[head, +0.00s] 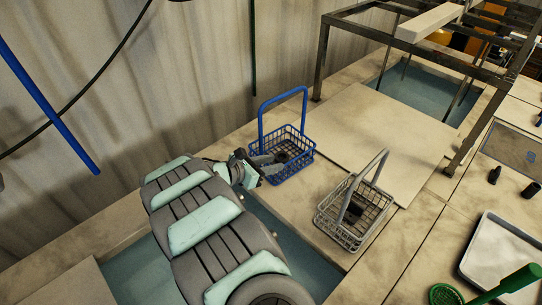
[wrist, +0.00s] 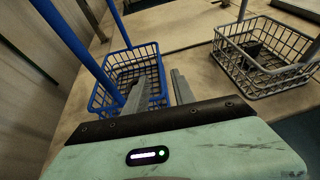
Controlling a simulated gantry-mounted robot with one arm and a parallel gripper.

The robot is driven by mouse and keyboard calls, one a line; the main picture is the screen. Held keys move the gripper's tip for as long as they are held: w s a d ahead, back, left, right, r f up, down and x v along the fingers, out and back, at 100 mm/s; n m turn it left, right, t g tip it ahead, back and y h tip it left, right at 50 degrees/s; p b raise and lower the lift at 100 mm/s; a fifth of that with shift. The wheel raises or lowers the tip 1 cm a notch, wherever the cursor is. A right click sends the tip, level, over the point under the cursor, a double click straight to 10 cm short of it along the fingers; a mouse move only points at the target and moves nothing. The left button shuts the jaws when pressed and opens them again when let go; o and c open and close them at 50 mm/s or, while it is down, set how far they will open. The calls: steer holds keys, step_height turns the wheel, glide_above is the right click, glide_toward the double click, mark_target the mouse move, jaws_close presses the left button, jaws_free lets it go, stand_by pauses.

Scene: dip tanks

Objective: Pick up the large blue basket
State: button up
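The blue basket (head: 298,168) stands on the pale worktop in the head view, with its tall blue handle (head: 260,125) upright. My gripper (head: 268,159) reaches in from the left at the basket's near-left side.
A grey wire basket (head: 345,215) with a raised handle stands close to the right. A tank of teal liquid (head: 300,250) lies below my arm. A metal frame (head: 320,60) stands behind at right. A white tray (head: 500,250) and green strainer (head: 445,294) lie at lower right.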

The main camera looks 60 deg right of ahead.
mark_target(294, 160)
steer(key=x, duration=0.3)
steer(key=p+x, duration=0.1)
steer(key=x, duration=0.3)
steer(key=f+p+x, duration=0.1)
steer(key=x, duration=0.3)
steer(key=shift+w+a, duration=0.1)
jaws_close()
steer(key=shift+r, duration=0.1)
stand_by(1.3)
